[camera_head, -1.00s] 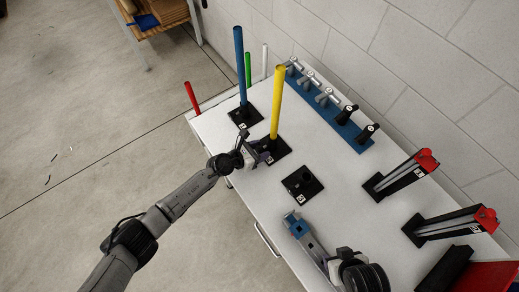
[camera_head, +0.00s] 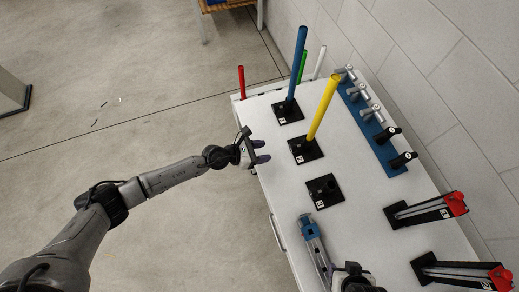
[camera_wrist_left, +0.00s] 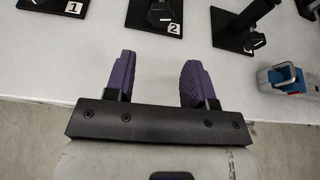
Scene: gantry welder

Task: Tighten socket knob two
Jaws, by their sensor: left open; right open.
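Socket two is a black square base (camera_head: 306,149) marked 2 on the white table, with a yellow pole (camera_head: 323,108) standing in it. In the left wrist view, the black socket two knob (camera_wrist_left: 160,13) shows at the top, beside its label. My left gripper (camera_head: 261,151) is over the table's near left edge, left of socket two and apart from it. Its purple fingers (camera_wrist_left: 158,62) are spread, with nothing between them. The knob's tightness cannot be told.
Socket one (camera_head: 287,111) holds a blue pole (camera_head: 297,62). Socket three (camera_head: 324,191) holds no pole. A grey and blue tool (camera_head: 311,232) lies nearer. A blue rack (camera_head: 369,134) and red-topped black stands (camera_head: 425,209) line the wall side.

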